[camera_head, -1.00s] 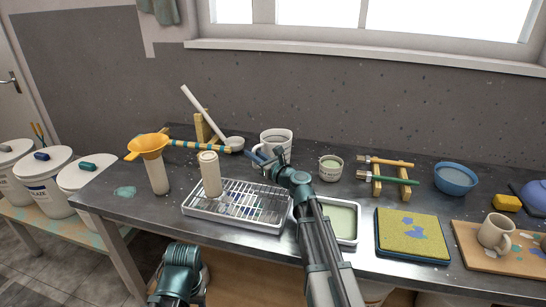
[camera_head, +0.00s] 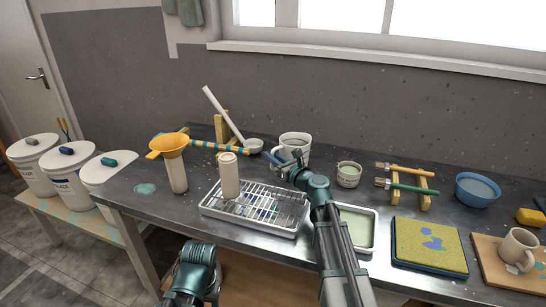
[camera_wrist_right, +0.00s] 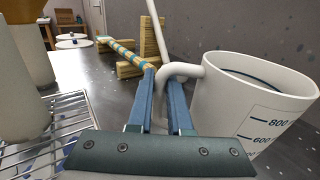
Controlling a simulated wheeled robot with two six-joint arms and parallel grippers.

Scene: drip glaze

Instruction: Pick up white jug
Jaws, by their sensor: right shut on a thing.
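The white jug (camera_head: 299,143) stands at the back of the metal table in the head view, its lower front partly hidden by my right gripper (camera_head: 284,162). In the right wrist view the jug (camera_wrist_right: 222,98) is large at the right, with blue scale marks and a handle (camera_wrist_right: 168,76) on its left side. The fingers of my right gripper (camera_wrist_right: 158,98) are shut on that handle. The jug looks upright; I cannot tell whether its base touches the table. My left arm shows at the bottom of the head view, but its gripper is out of frame.
A wire rack on a tray (camera_head: 213,211) with a pale cylinder (camera_head: 229,176) stands left of my right arm. A ladle (camera_head: 224,115) rests on a wooden stand behind. A striped stick (camera_wrist_right: 125,54) lies near the handle.

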